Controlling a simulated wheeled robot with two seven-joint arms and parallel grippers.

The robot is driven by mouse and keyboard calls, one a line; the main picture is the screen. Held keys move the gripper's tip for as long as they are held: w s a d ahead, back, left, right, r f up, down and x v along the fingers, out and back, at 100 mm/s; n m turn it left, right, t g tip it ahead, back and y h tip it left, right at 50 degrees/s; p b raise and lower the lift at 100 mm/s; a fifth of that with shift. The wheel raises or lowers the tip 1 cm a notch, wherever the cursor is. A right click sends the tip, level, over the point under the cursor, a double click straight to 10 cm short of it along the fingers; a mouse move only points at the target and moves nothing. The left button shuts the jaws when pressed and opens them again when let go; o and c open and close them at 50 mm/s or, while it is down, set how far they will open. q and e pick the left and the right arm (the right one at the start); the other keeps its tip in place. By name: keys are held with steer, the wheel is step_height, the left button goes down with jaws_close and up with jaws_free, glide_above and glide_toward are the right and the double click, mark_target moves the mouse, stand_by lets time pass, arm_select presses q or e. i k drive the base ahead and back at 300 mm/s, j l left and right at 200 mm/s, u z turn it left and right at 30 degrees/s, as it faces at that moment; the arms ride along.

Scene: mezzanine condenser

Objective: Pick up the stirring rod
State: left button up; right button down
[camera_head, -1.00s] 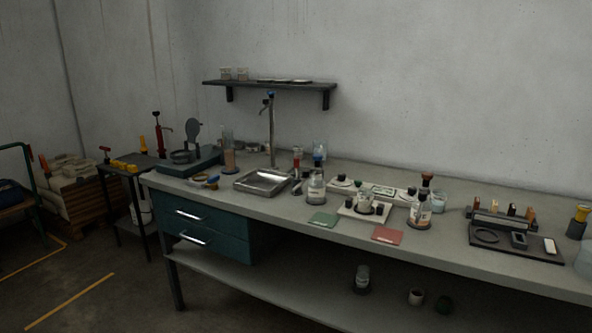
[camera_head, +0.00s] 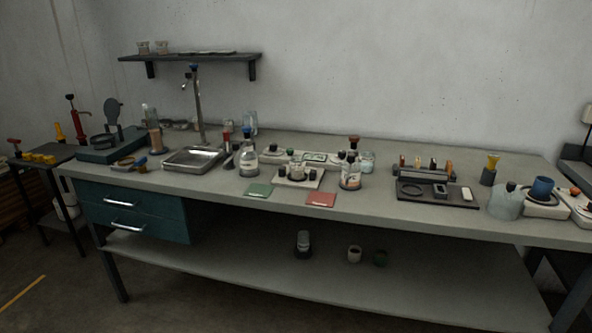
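I cannot make out a stirring rod for certain at this distance. The long workbench (camera_head: 330,204) carries several pieces of glassware where thin items are too small to tell. A tall cylinder with brownish contents (camera_head: 155,138) stands left of the metal sink tray (camera_head: 194,160). A clear flask (camera_head: 248,161) stands right of the sink. A dark-topped bottle (camera_head: 350,178) stands near the middle, beside a white plate with small vessels (camera_head: 312,181). Neither of my grippers is in view.
A green mat (camera_head: 258,190) and a red mat (camera_head: 321,199) lie at the front edge. A dark tray (camera_head: 437,196) and a pale round jar (camera_head: 506,203) stand to the right. A wall shelf (camera_head: 190,57) hangs above. Teal drawers (camera_head: 138,211) sit below left.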

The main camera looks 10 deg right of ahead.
mark_target(226, 133)
steer(key=i+l+u, duration=0.2)
steer(key=u, duration=0.15)
steer(key=i+l+u, duration=0.15)
steer(key=l+u, duration=0.2)
steer(key=i+l+u, duration=0.15)
steer(key=l+u, duration=0.25)
steer(key=j, duration=0.15)
